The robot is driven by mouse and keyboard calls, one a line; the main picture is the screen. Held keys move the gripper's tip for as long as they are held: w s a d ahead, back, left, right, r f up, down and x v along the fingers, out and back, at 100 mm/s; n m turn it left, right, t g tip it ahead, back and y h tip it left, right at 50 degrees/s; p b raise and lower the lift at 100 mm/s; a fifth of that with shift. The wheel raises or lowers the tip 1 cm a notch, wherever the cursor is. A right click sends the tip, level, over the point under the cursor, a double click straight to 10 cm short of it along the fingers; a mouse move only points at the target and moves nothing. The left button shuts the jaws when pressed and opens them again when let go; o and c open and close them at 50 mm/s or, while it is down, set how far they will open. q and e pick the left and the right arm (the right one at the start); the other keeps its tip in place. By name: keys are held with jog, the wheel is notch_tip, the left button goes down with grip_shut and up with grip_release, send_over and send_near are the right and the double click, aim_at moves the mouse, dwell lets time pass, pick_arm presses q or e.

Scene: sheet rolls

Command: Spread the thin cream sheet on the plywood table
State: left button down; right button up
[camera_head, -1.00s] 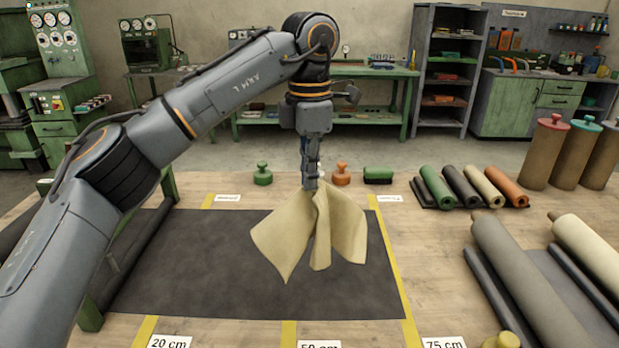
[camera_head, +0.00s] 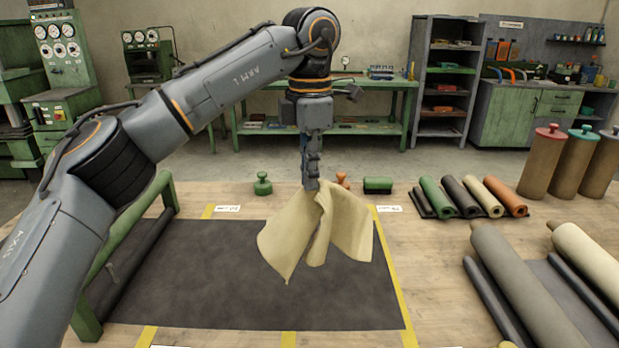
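The thin cream sheet (camera_head: 345,228) hangs in loose folds from my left gripper (camera_head: 311,186), above the dark mat. The gripper is shut on the sheet near its upper middle, and the sheet's corners droop to both sides. The plywood table (camera_head: 435,285) shows bare to the right of the mat and along its back. A flat dark sheet (camera_head: 190,285) lies on the table under the hanging cream sheet. My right gripper is not in view.
Yellow tape strips (camera_head: 391,270) mark the table. A green-framed roller stand (camera_head: 128,240) is at the left. Green (camera_head: 263,184) and orange knobbed tools stand at the back, beside a green block (camera_head: 378,185). Small rolls (camera_head: 437,195) and large grey rolls (camera_head: 530,285) lie right.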

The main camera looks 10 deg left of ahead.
pick_arm(q)
jog(key=f, duration=0.3)
jog(key=shift+w+a+f, duration=0.1)
jog(key=shift+w+f, duration=0.1)
dwell(0.5)
jog(key=w+f, duration=0.6)
jog(key=f, duration=0.4)
jog(key=s+f+n, duration=0.3)
jog(key=f, duration=0.1)
jog(key=s+f+n, duration=0.3)
jog(key=s+f, duration=0.1)
jog(key=f, duration=0.1)
jog(key=s+f+n, duration=0.3)
jog(key=s+f, duration=0.1)
jog(key=shift+f, duration=0.3)
jog(key=shift+s+f+n, duration=0.5)
jog(key=shift+f+n, duration=0.1)
jog(key=shift+f, duration=0.05)
